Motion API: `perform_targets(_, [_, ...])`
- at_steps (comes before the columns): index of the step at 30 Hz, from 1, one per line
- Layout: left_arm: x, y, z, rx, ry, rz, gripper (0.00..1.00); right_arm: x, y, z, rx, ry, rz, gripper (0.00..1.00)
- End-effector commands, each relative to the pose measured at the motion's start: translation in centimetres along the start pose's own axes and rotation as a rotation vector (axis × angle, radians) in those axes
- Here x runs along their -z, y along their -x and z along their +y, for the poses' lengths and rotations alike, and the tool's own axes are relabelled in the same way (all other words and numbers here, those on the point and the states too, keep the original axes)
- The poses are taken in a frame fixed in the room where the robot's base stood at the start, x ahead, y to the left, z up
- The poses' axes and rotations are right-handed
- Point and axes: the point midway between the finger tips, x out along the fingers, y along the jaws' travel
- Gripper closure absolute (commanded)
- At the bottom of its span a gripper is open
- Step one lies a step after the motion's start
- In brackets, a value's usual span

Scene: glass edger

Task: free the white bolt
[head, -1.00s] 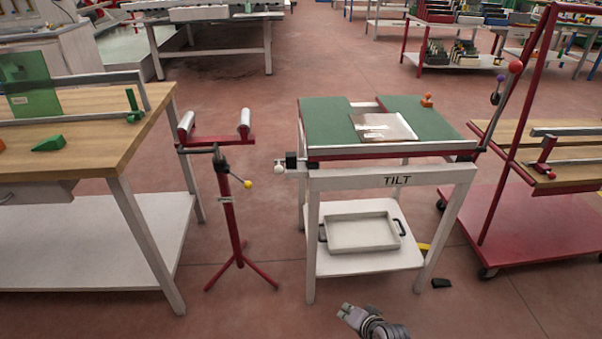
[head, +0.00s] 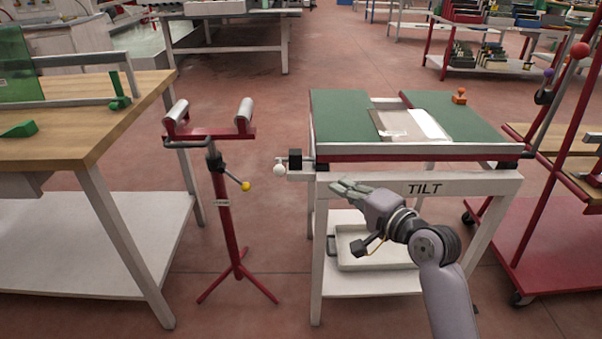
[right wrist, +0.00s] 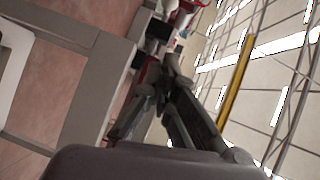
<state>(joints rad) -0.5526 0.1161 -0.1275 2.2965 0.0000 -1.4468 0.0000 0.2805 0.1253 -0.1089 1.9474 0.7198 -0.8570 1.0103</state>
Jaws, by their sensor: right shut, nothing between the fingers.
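The white bolt shows as a round white knob (head: 280,170) at the left end of the tilt table's front rail, beside a black block (head: 295,159). My right gripper (head: 338,186) is shut and empty in front of the table's white front beam, to the right of the knob and a little lower, apart from it in the picture. In the right wrist view the shut fingers (right wrist: 168,75) point up toward the table's corner. I cannot make out the white knob clearly there. My left gripper is not in view.
A white tray (head: 375,262) sits below. A red cart (head: 560,235) stands right.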

Motion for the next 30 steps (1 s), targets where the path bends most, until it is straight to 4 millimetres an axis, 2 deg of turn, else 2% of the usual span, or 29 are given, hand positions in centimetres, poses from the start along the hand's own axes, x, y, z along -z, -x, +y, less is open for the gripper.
perform_targets(5, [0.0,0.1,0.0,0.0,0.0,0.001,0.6,0.0,-0.2,0.1,0.0,0.001,0.0,1.0])
perform_targets(8, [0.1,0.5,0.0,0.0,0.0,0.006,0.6,0.0,-1.0,0.1,0.0,-0.001,0.0,1.0])
perform_targets(11, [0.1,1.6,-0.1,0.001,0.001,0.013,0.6,0.0,-2.5,0.1,0.001,0.0,0.0,1.0])
perform_targets(15, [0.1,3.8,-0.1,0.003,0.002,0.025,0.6,-0.1,-5.5,0.2,0.0,0.001,-0.002,1.0])
perform_targets(22, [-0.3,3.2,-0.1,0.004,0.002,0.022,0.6,-0.1,-10.1,0.2,0.001,0.001,0.0,1.0])
perform_targets(30, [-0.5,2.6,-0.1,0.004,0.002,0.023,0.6,-2.4,-12.5,0.2,-0.001,0.002,0.001,1.0])
